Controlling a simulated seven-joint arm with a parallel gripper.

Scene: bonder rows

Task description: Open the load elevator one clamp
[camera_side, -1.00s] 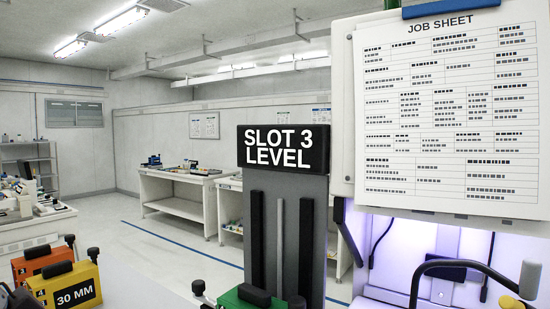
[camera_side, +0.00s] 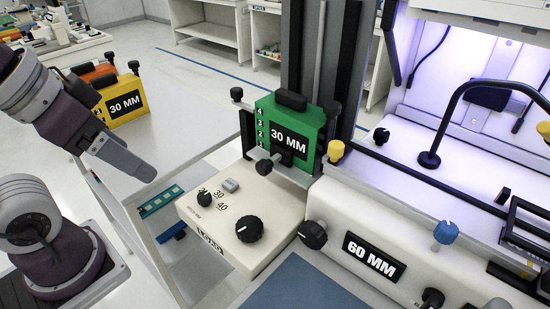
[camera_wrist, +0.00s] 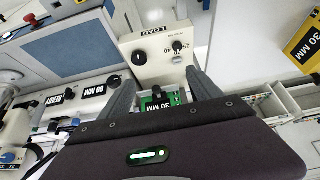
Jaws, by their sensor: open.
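The load elevator's cream control box (camera_side: 205,225) stands in the middle of the side view. A green 30 MM magazine (camera_side: 282,138) with a black top handle sits upright at its back, against a dark column. A black knob on a short stem (camera_side: 265,166) is in front of the magazine; I cannot tell whether it is the clamp. My gripper (camera_side: 148,172) is open and empty, left of the box and apart from it. In the wrist view the box (camera_wrist: 138,42) and the green magazine (camera_wrist: 152,103) show between and below the fingers of my gripper (camera_wrist: 163,84).
Yellow (camera_side: 118,100) and orange magazines stand at the back left; the yellow one also shows in the wrist view (camera_wrist: 303,42). A cream machine body with a 60 MM label (camera_side: 374,257) is at right, under a black curved lamp arm (camera_side: 445,120). A blue mat (camera_side: 310,288) lies in front.

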